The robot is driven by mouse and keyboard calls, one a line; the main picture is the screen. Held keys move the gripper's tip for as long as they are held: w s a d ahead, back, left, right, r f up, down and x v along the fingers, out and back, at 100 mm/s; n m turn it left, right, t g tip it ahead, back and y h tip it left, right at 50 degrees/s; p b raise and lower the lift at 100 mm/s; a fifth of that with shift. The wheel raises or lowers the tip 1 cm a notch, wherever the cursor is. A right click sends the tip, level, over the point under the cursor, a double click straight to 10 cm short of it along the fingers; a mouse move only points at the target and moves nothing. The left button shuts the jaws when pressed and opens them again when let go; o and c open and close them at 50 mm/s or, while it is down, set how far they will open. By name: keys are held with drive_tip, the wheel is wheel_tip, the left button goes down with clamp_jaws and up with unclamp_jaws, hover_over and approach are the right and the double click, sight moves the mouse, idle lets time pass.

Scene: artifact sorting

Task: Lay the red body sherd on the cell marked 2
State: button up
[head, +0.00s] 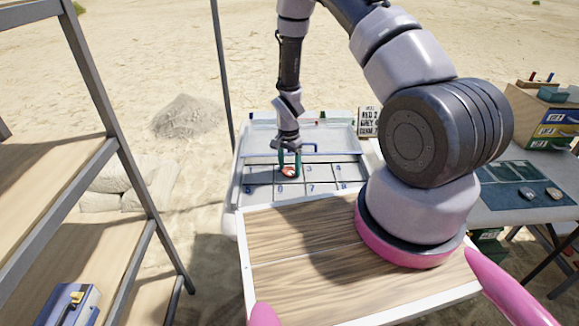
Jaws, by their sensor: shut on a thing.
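My gripper (290,170) is shut on a small red sherd (289,172) with a pale patch. It points down over the grid of numbered cells on the tray (262,173). The sherd is low over the back row, left of the cell marked 3 (315,172), where the cell marked 2 appears to lie. The gripper and sherd cover part of that cell. I cannot tell whether the sherd touches the surface.
A small sign (368,122) with lettering stands behind the tray at right. My wooden deck lies in front. A metal shelf (105,165) stands at left. A side table (515,200) at right holds a dark mat (510,172) and small grey objects.

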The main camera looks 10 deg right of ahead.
drive_tip(key=o, duration=1.3)
drive_tip(key=shift+f, duration=0.1)
